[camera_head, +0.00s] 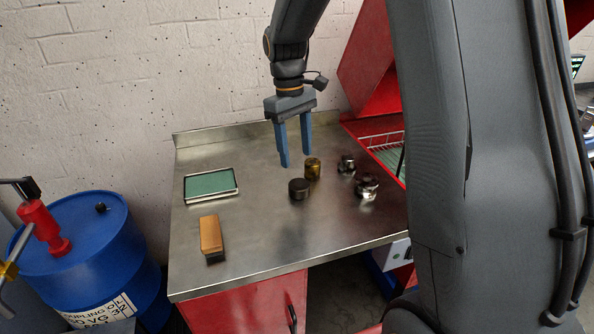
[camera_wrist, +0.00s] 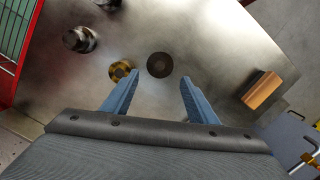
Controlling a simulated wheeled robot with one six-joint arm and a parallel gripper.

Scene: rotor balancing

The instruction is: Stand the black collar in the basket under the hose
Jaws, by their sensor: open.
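The black collar (camera_head: 299,189) is a short dark cylinder standing on the metal bench. In the wrist view it shows as a dark disc (camera_wrist: 160,65) with a small centre mark, ahead of the fingers. My gripper (camera_head: 296,160) is open and empty above the bench, with blue fingers pointing down. In the wrist view the gripper (camera_wrist: 160,100) has its fingertips wide apart, and the collar lies between and beyond them, not touched. A white wire basket (camera_head: 380,141) is partly visible at the red cabinet on the right; my arm hides much of it. I cannot make out the hose.
A brass collar (camera_head: 313,168) stands close beside the black one. Two shiny metal parts (camera_head: 366,187) (camera_head: 346,165) stand to the right. A green-topped tray (camera_head: 211,184) and a wooden-backed brush (camera_head: 211,237) lie left. The bench (camera_head: 260,245) is clear in front.

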